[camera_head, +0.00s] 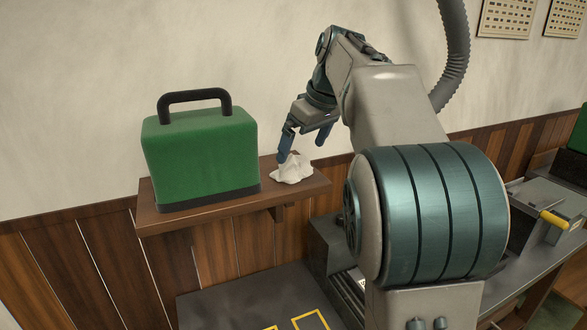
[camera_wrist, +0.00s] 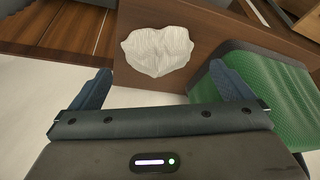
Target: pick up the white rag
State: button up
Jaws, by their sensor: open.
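The white rag (camera_head: 293,169) lies crumpled in a low heap near the right end of a small wooden wall shelf (camera_head: 225,211). In the wrist view the rag (camera_wrist: 157,51) shows whole, ahead of my gripper and between the lines of its two fingers. My gripper (camera_head: 303,142) is open and empty, reaching down at the rag; one finger overlaps the rag's upper edge in the head view. In the wrist view my gripper's fingers (camera_wrist: 168,88) stand wide apart. I cannot tell whether a finger touches the rag.
A green case (camera_head: 200,157) with a black handle stands on the shelf just left of the rag; it is close to one finger in the wrist view (camera_wrist: 262,88). The wall is right behind the shelf. A workbench with a yellow-handled device (camera_head: 553,219) is at the right.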

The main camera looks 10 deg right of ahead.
aim_at(296, 156)
jog(key=x, duration=0.2)
jog(key=w+x, duration=0.1)
jog(key=x, duration=0.1)
jog(key=shift+a+p, duration=0.2)
jog(key=shift+p, duration=0.1)
jog(key=shift+w+a+f, duration=0.1)
jog(key=shift+w+f, duration=0.05)
jog(key=shift+f, duration=0.25)
jog(key=c, duration=1.1)
jog(key=shift+r, duration=0.15)
jog(key=shift+r, duration=0.6)
notch_tip(296, 156, up, 3)
jog(key=shift+f, duration=0.2)
jog(key=s+d+r, duration=0.4)
jog(key=d+r, duration=0.3)
jog(key=d, duration=0.4)
jog(key=shift+p, duration=0.35)
